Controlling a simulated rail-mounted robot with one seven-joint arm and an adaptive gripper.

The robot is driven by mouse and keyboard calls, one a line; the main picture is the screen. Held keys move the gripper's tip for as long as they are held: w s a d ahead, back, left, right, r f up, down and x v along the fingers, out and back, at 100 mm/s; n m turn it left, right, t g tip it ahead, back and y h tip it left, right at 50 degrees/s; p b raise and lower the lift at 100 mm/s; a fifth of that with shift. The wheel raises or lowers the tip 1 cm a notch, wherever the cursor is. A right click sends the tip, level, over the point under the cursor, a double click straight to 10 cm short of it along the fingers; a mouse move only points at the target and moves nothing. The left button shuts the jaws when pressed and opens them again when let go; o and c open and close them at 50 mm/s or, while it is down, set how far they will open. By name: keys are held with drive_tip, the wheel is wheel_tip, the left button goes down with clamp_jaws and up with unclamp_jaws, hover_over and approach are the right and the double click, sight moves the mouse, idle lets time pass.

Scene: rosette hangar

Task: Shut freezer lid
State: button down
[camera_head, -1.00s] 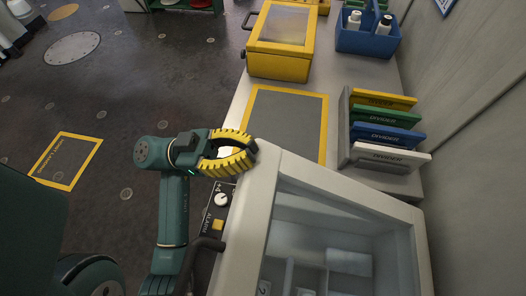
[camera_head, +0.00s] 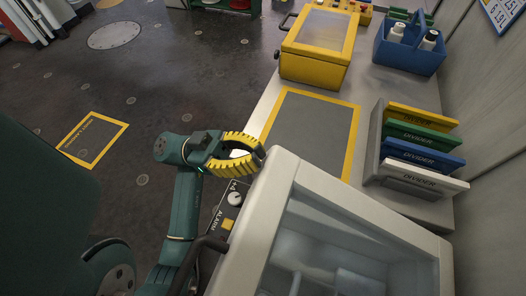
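The freezer (camera_head: 222,268) stands at the lower right, partly cut off by the frame edge. Its lid (camera_head: 283,168) has a thick pale frame around a glass pane. Blurred pale shapes show through the pane. I cannot tell from this view whether the lid is fully down or slightly raised. A dark bar handle (camera_head: 207,245) shows at the front left side. My gripper (camera_head: 262,155) has curved yellow ribbed fingers, with their tips close beside the lid's far left corner. Contact is unclear, and the gap between the tips is too small to judge.
A control panel (camera_head: 225,211) with a knob and a yellow button is below my gripper. A yellow-bordered grey mat (camera_head: 312,127) lies clear behind the freezer. Beyond are a yellow case (camera_head: 316,68), a blue caddy (camera_head: 409,54) and a divider rack (camera_head: 376,145). A wall bounds the right.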

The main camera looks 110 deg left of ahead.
drive_tip(key=v, duration=1)
drive_tip(key=shift+a, duration=0.1)
